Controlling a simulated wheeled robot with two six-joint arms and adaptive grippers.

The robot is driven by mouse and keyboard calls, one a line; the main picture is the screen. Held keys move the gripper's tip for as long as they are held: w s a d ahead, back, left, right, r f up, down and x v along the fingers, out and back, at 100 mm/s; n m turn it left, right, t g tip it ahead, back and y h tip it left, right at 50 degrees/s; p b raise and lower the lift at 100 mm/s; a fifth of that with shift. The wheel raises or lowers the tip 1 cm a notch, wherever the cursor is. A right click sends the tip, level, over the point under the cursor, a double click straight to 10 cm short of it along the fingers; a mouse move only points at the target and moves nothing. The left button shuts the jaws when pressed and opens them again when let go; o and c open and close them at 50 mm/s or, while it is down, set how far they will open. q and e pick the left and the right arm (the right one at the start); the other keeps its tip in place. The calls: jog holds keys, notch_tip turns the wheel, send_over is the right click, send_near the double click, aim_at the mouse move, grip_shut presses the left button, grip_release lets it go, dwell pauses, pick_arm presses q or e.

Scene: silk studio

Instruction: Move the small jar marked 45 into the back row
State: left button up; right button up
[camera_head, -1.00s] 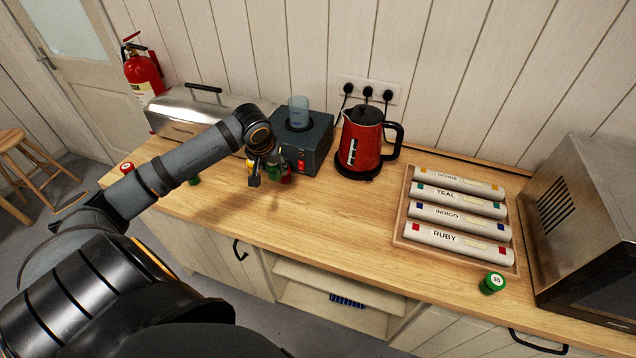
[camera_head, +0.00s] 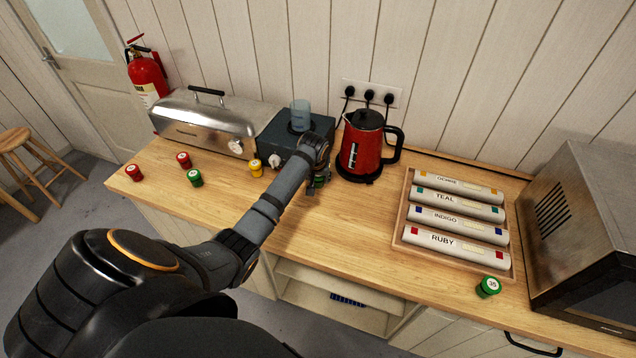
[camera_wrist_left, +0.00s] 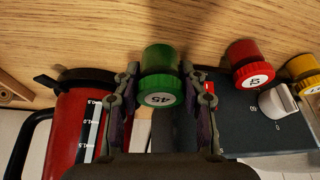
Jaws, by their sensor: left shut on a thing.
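A small green jar (camera_wrist_left: 162,62) with a white lid label reading 45 sits between the two fingers of my left gripper (camera_wrist_left: 160,84), which is shut on it. In the head view my left gripper (camera_head: 317,181) is just in front of the grey box's right end, left of the red kettle, and only a sliver of the green jar (camera_head: 320,182) shows. I cannot tell whether the jar touches the counter. A red jar (camera_wrist_left: 243,56) and a yellow jar (camera_wrist_left: 299,66) stand beside it in the wrist view. My right gripper is not in view.
The grey box (camera_head: 270,134) with a blue cup, the red kettle (camera_head: 362,150) and the steel roaster (camera_head: 190,125) line the back. Red jars (camera_head: 184,159) (camera_head: 134,173), a green jar (camera_head: 195,178) and a yellow jar (camera_head: 256,168) stand leftward. A tray of rolls (camera_head: 401,233) is right.

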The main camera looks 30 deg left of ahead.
aim_at(318, 184)
pick_arm(q)
notch_tip(318, 184, down, 2)
jog(key=shift+d+f+p, duration=0.1)
jog(key=shift+f+p, duration=0.1)
jog(key=shift+p, duration=0.45)
jog(key=shift+f, duration=0.3)
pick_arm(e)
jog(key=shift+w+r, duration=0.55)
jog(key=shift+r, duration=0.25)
pick_arm(q)
jog(key=shift+f, duration=0.1)
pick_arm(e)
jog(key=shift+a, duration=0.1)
pick_arm(q)
jog(key=o, duration=1.2)
jog(key=shift+c, duration=0.2)
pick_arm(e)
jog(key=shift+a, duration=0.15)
pick_arm(q)
jog(key=b+v, duration=0.1)
jog(key=v, duration=1.1)
jog(key=shift+b, duration=0.3)
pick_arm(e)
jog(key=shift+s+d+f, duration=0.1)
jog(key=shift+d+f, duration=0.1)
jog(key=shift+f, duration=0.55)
